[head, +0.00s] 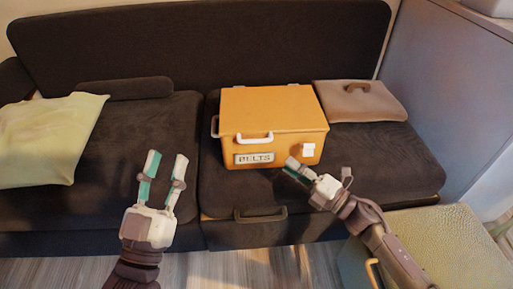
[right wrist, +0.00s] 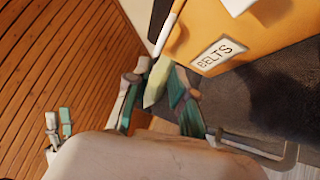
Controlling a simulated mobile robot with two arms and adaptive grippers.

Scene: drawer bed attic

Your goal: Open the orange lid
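The orange box with its orange lid (head: 268,108) sits on the sofa in the head view, and the lid looks closed. A white handle (head: 255,139) and a BELTS label (head: 253,158) are on its front, with a white latch (head: 308,150) at the right. The box's front (right wrist: 205,45) fills the upper right of the right wrist view. My left gripper (head: 167,162) is open and empty, in front of the sofa, left of the box. My right gripper (head: 289,167) is open and empty near the box's lower front right; its parted fingers show in the right wrist view (right wrist: 156,90).
A yellow-green pillow (head: 48,140) lies on the sofa at left. A brown case (head: 361,100) lies right of the box. A drawer handle (head: 260,213) juts from the sofa front. A pale textured chest (head: 450,240) stands at lower right, near my right arm.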

